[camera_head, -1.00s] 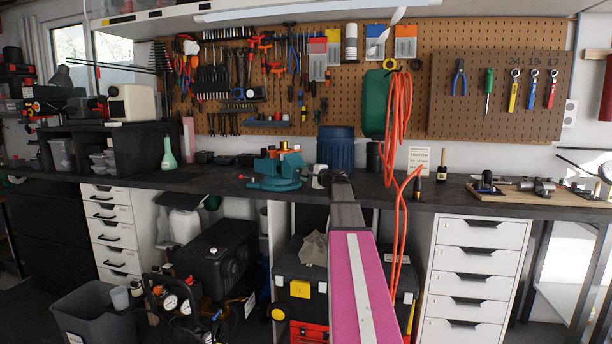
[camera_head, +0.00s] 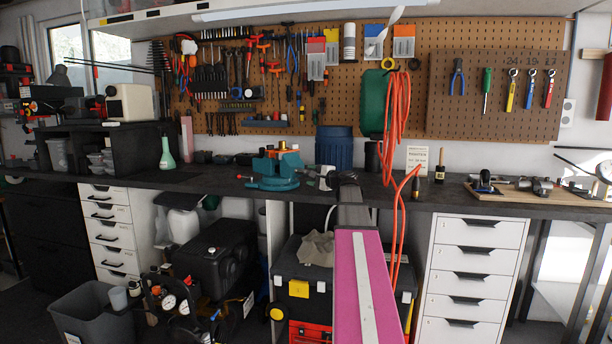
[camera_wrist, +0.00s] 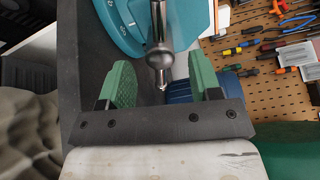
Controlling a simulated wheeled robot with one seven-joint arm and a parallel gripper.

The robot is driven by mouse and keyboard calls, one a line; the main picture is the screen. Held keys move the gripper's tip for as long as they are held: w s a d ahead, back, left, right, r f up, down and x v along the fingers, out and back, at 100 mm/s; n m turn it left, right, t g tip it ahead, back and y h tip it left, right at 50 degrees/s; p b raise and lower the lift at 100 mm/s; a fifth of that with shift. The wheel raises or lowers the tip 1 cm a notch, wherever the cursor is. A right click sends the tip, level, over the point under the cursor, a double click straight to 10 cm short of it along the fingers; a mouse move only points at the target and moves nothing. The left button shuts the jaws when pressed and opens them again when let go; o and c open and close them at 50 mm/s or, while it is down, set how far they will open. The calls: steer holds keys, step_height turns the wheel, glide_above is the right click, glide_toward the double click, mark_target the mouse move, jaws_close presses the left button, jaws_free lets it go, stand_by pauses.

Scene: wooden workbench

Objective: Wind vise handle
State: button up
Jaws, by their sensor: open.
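The teal vise (camera_head: 274,171) stands on the dark bench top, left of my arm in the head view. In the wrist view its teal body (camera_wrist: 122,22) fills the top, and the metal screw and handle hub (camera_wrist: 160,62) points down between my fingers. My gripper (camera_wrist: 162,86) is open, with one green finger on each side of the metal part and a visible gap to both. In the head view my gripper (camera_head: 326,178) is small beside the vise's right side. The handle bar's full extent cannot be made out.
A blue bin (camera_head: 334,147) stands behind the vise. An orange hose (camera_head: 396,120) hangs from the pegboard and over the bench edge, right of my arm. A green bottle (camera_head: 166,152) stands at left.

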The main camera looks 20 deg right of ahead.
steer(key=v, duration=0.6)
stand_by(0.3)
steer(key=shift+r+n, duration=0.15)
steer(key=shift+n, duration=0.15)
steer(key=c, duration=0.8)
steer(key=r+n+g, duration=0.1)
steer(key=r+n, duration=0.1)
steer(key=n, duration=0.1)
steer(key=r+n+g, duration=0.1)
steer(key=r+n, duration=0.1)
steer(key=n, duration=0.1)
steer(key=r+n+g+y, duration=0.1)
steer(key=r+n, duration=0.1)
steer(key=n, duration=0.1)
steer(key=shift+w+a+r+g, duration=0.3)
steer(key=shift+a+r+g, duration=0.05)
steer(key=shift+a+g, duration=0.05)
jaws_close()
step_height(320, 180, up, 6)
steer(key=s+n+g+h, duration=0.2)
steer(key=n+g, duration=0.1)
steer(key=n, duration=0.5)
steer(key=s+f+x, duration=0.1)
steer(key=f+x, duration=0.1)
steer(key=x, duration=1)
steer(key=shift+s+f, duration=0.15)
steer(key=shift+f, duration=0.1)
